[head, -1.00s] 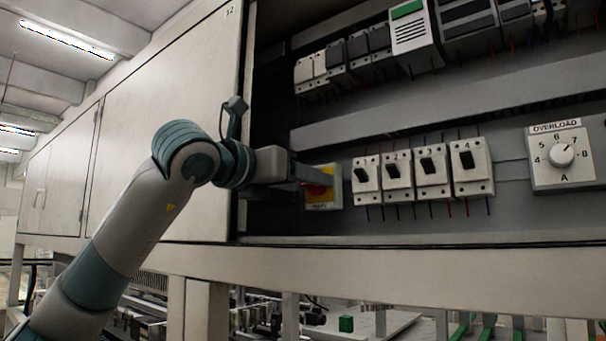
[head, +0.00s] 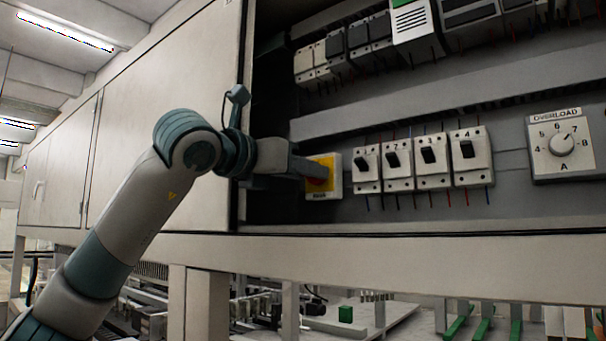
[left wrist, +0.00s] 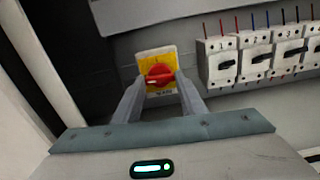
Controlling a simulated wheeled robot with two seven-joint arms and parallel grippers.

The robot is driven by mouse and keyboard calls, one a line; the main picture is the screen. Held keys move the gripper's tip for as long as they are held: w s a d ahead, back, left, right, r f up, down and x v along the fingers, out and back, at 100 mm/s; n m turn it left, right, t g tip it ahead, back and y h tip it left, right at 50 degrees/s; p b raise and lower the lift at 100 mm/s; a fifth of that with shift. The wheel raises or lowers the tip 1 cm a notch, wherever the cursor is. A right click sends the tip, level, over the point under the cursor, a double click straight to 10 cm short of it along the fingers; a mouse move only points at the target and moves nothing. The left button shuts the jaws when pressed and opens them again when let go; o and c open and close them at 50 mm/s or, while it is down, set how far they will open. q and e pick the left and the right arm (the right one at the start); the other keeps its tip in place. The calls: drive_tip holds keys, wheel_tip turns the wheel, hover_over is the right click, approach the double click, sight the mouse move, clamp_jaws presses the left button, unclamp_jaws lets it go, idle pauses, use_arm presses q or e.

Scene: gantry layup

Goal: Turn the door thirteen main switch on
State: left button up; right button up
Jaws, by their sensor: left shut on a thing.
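The main switch is a red rotary handle on a yellow plate (head: 333,168) low at the left inside the open cabinet. In the left wrist view the red handle (left wrist: 160,75) lies roughly level across the yellow face (left wrist: 155,60). My left gripper (head: 318,172) reaches in from the left and is shut on the red handle. In the left wrist view its two fingers (left wrist: 162,82) stand on either side of the handle. In the head view the gripper covers part of the handle. My right gripper is not in view.
Several numbered breakers (head: 433,158) stand just right of the switch. An overload dial (head: 562,145) is further right. A row of modules (head: 365,42) is above. The cabinet's lower edge (head: 420,236) runs below, and a closed door panel (head: 165,110) is at left.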

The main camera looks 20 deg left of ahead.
use_arm(q)
drive_tip(key=shift+m+b, duration=1.4)
drive_tip(key=shift+m, duration=7.3)
drive_tip(key=o, duration=1.1)
drive_tip(key=shift+c, duration=0.2)
drive_tip(key=shift+s, duration=0.1)
